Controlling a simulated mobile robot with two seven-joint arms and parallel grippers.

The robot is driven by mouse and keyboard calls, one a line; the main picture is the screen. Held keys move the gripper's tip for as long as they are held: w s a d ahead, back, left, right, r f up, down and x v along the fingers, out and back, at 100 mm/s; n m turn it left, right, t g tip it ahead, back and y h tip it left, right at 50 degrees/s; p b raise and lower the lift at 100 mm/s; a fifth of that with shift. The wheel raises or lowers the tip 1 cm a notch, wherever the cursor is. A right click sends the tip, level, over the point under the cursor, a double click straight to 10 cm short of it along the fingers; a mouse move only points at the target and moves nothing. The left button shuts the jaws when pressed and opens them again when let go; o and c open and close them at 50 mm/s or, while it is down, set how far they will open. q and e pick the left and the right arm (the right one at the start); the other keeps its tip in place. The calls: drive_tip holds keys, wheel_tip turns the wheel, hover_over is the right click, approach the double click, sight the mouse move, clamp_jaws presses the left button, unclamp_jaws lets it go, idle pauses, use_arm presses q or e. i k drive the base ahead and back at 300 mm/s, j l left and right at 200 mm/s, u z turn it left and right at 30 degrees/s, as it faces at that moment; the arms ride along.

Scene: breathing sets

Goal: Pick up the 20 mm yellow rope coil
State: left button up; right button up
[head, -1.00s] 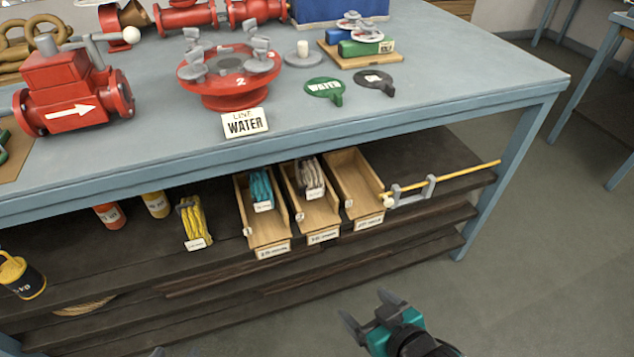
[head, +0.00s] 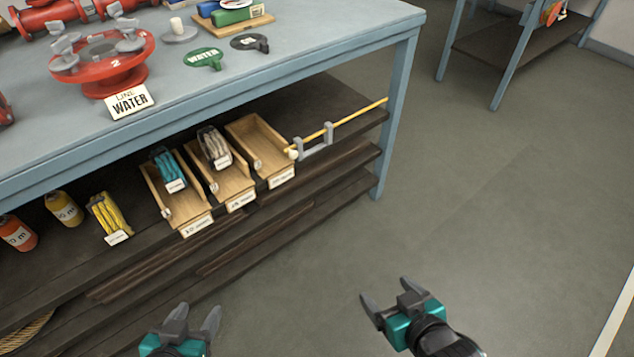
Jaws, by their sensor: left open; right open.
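The yellow rope coil (head: 110,215) lies on the dark shelf under the blue-grey bench, left of the wooden trays. It has a white tag at its lower end, too small to read. My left gripper (head: 196,316) is open and empty at the bottom of the view, below and to the right of the coil. My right gripper (head: 388,292) is open and empty over the floor, well to the right of the coil. Neither gripper touches anything.
Wooden trays stand right of the coil: one (head: 186,212) holds a teal coil (head: 169,170), one (head: 238,187) a grey coil (head: 214,147), one (head: 262,160) is empty. A yellow canister (head: 64,208) and an orange one (head: 17,233) stand left. The bench top (head: 330,60) overhangs the shelf.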

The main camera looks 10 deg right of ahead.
sight(106, 209)
drive_tip(key=u, duration=0.8)
